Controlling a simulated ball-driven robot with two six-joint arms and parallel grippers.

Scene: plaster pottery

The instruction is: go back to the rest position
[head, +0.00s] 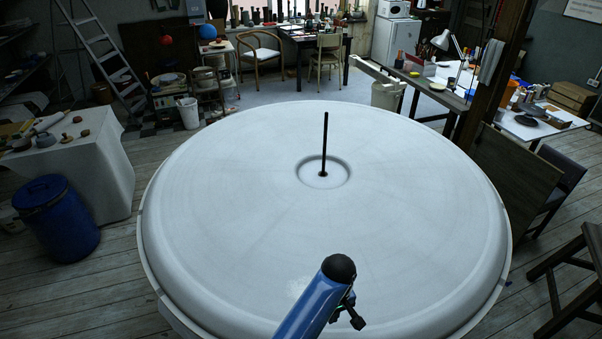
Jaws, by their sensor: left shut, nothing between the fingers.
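A blue arm link of mine with a black rounded joint comes in at the bottom of the head view. My left gripper (350,314) shows small and dark just right of that link, over the near part of a big round white plaster piece (230,210). The link hides part of the gripper. It is shut, and no object shows in it. My right gripper is not in view.
A thin black rod (325,143) stands upright from a ringed hollow in the plaster piece. A cloth-covered table (100,170) and a blue barrel (62,222) stand at left. A wooden post (492,75), worktables and a dark chair (562,170) stand at right.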

